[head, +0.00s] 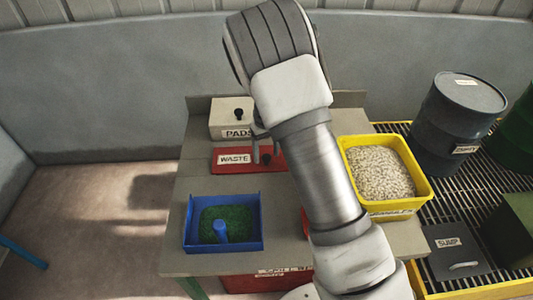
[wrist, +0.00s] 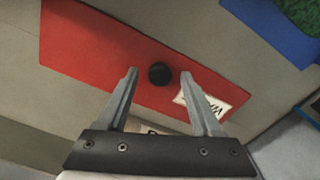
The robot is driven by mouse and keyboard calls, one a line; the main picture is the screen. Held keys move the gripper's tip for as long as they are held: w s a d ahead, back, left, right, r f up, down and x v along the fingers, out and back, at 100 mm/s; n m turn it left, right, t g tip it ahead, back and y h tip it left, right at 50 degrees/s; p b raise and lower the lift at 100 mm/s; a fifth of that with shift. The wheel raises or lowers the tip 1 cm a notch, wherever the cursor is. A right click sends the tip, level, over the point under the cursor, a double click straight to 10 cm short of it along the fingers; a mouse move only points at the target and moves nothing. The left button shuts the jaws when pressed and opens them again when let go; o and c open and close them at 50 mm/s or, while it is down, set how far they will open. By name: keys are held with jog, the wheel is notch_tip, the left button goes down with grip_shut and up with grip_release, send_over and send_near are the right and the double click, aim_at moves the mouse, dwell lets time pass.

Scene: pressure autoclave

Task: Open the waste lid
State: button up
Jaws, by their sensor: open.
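The waste lid is a flat red panel with a white WASTE label (head: 235,159) and a black round knob. In the head view the red lid (head: 222,168) lies on the bench, partly hidden by my arm. In the wrist view the red lid (wrist: 85,50) fills the upper left and middle, and its black knob (wrist: 159,74) shows clearly. My gripper (wrist: 158,74) is open, with one finger on each side of the knob in the picture. I cannot tell how far above the lid the fingertips are. In the head view my gripper (head: 264,157) is mostly hidden behind my arm.
A PADS box (head: 228,113) with a black knob stands just behind the lid. A blue tray (head: 190,239) with green granules and a blue handle is in front. A yellow bin (head: 350,170) of pale granules stands right, with a dark drum (head: 452,125) beyond.

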jog(key=shift+f, duration=0.2)
jog(key=shift+c, duration=0.4)
grip_shut()
dwell(1.0)
